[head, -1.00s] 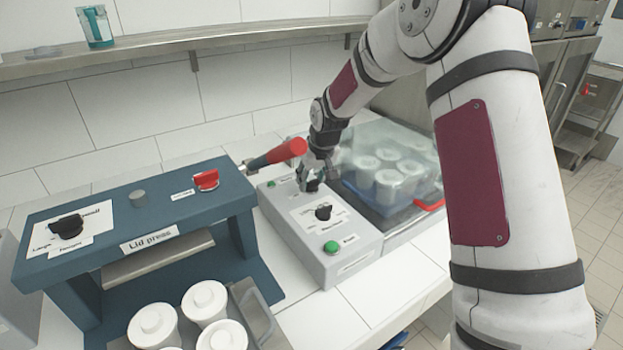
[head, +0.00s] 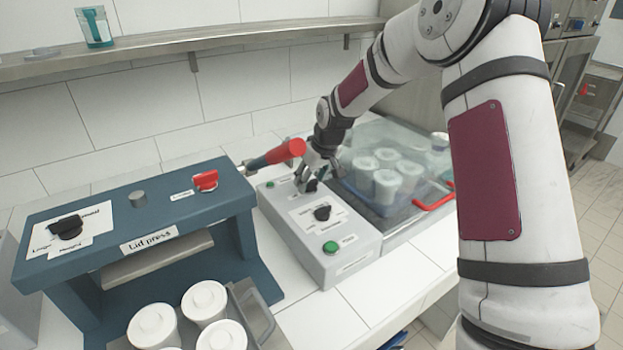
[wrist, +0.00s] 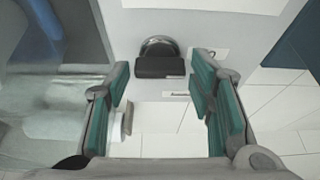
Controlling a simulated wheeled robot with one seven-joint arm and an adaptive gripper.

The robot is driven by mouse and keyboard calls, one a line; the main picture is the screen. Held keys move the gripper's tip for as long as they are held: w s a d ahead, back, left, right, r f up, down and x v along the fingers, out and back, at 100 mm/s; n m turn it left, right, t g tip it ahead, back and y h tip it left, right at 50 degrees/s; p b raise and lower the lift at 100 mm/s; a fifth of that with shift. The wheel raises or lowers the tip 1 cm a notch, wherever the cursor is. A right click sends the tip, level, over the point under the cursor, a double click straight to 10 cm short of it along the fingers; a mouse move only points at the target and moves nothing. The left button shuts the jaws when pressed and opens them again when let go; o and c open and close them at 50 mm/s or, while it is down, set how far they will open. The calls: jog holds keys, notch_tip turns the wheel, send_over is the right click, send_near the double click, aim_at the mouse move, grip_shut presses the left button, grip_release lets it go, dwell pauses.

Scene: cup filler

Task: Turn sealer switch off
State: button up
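The sealer's grey control box (head: 345,240) stands right of the lid press. A black knob (head: 311,187) at its far end is partly hidden by my gripper (head: 306,178) in the head view. The wrist view shows the knob (wrist: 160,62) with its bar lying crosswise, between and just beyond the fingertips. My gripper (wrist: 160,85) is open there, one teal-padded finger on each side, with clear gaps to the knob. A second black knob (head: 322,212) sits nearer the front, with a green button (head: 330,247) before it.
The blue lid press (head: 150,215) stands left, its red-handled lever (head: 285,152) reaching close to my gripper. White lidded cups (head: 388,172) sit right of the box, near a red handle (head: 434,198). More cups (head: 205,300) stand in front of the press.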

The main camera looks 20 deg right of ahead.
dwell(0.3)
jog(key=v, duration=1.2)
